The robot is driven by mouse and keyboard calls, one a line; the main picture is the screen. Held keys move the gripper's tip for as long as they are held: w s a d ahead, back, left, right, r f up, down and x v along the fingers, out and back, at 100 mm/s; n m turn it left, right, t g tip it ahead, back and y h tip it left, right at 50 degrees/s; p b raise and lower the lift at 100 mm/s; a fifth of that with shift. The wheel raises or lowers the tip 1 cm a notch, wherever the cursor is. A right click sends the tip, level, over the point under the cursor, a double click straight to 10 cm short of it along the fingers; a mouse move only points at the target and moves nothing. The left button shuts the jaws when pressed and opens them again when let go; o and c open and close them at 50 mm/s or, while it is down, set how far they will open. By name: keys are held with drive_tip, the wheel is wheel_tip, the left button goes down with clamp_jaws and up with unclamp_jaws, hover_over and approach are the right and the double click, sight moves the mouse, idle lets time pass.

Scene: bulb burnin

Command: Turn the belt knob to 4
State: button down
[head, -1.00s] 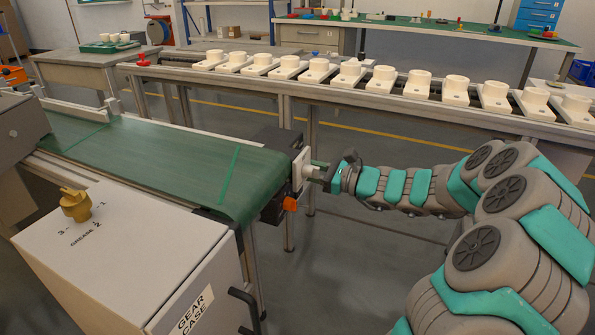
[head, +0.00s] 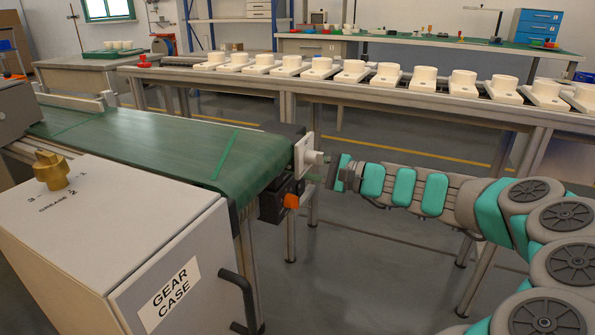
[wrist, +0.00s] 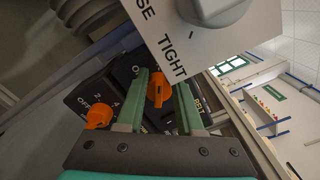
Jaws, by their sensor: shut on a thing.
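My gripper (wrist: 162,84) is shut on an orange knob (wrist: 158,90) in the wrist view, with one green finger on each side. The knob sits on a dark panel (wrist: 122,74), and the word BELT shows beside the right finger. I cannot read which number it points to. A second orange knob (wrist: 98,117), by the word OFF, is to the left and free. In the head view my gripper (head: 326,172) reaches the dark box at the conveyor's end, where one orange knob (head: 291,201) shows. I cannot tell which knob that is.
A white plate (wrist: 232,40) marked TIGHT, with a pale round knob (wrist: 215,8), is close above my fingers. The green conveyor belt (head: 150,152) and the gear case (head: 125,225) with its brass knob (head: 52,170) stand left. A rack of white sockets (head: 350,78) runs behind.

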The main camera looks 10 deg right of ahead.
drive_tip(key=shift+w+d+f+n+b, duration=0.1)
drive_tip(key=shift+f+n+b, duration=0.1)
drive_tip(key=shift+n+b, duration=0.15)
idle(0.3)
drive_tip(key=c, duration=0.8)
unclamp_jaws()
drive_tip(key=shift+c, duration=0.2)
drive_tip(key=o, duration=0.3)
drive_tip(key=v, duration=0.7)
drive_tip(key=shift+s+d+p, duration=0.25)
drive_tip(key=shift+s+p, duration=0.05)
drive_tip(key=shift+p, duration=0.15)
